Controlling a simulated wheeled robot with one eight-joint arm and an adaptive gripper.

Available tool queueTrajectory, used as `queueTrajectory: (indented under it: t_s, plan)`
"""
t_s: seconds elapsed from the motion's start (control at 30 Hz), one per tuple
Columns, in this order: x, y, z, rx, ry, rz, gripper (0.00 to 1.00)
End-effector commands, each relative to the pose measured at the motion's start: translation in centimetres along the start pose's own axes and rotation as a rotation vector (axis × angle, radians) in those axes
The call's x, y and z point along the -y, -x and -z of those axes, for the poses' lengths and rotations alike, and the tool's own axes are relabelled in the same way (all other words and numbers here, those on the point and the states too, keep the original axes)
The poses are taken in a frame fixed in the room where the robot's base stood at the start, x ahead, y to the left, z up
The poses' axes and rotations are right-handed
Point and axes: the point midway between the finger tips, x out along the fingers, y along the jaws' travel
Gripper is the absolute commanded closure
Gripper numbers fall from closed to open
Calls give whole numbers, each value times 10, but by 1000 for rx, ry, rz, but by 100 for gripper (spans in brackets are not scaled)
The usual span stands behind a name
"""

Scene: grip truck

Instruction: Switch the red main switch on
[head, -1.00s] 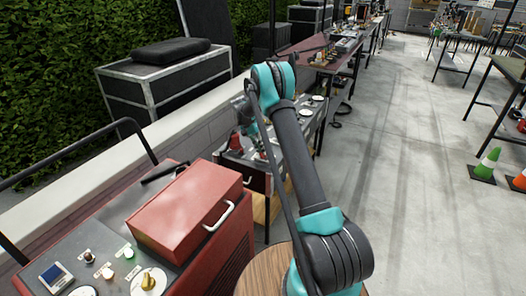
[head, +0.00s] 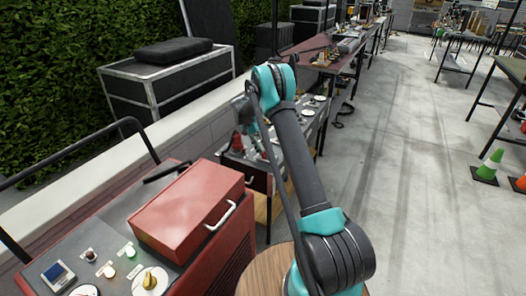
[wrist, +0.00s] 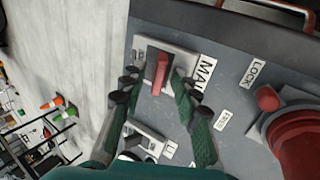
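The red main switch (wrist: 161,71) shows in the wrist view as a red lever on a pale plate, beside a label that begins "MAI". My gripper (wrist: 156,88) is open, with its two dark green fingers apart. In the picture, one finger lies on each side of the red lever; I cannot tell whether either touches it. The switch sits on a grey panel (wrist: 227,72). In the head view my arm covers part of the small panel, and the switch and fingers cannot be made out there.
A second pale switch (wrist: 150,142) sits below the red one in the wrist view. A large red knob (wrist: 298,138) is at the right, near a "LOCK" label (wrist: 252,73). A red box (head: 188,210) stands on the near console. Open floor lies to the right.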

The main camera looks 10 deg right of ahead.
Motion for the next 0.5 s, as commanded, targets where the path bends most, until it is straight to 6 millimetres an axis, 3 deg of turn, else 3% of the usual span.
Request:
queueTrajectory:
  t_s: [0.5]
  plan:
    - [0, 67, 0, 0, 1, 0, 69]
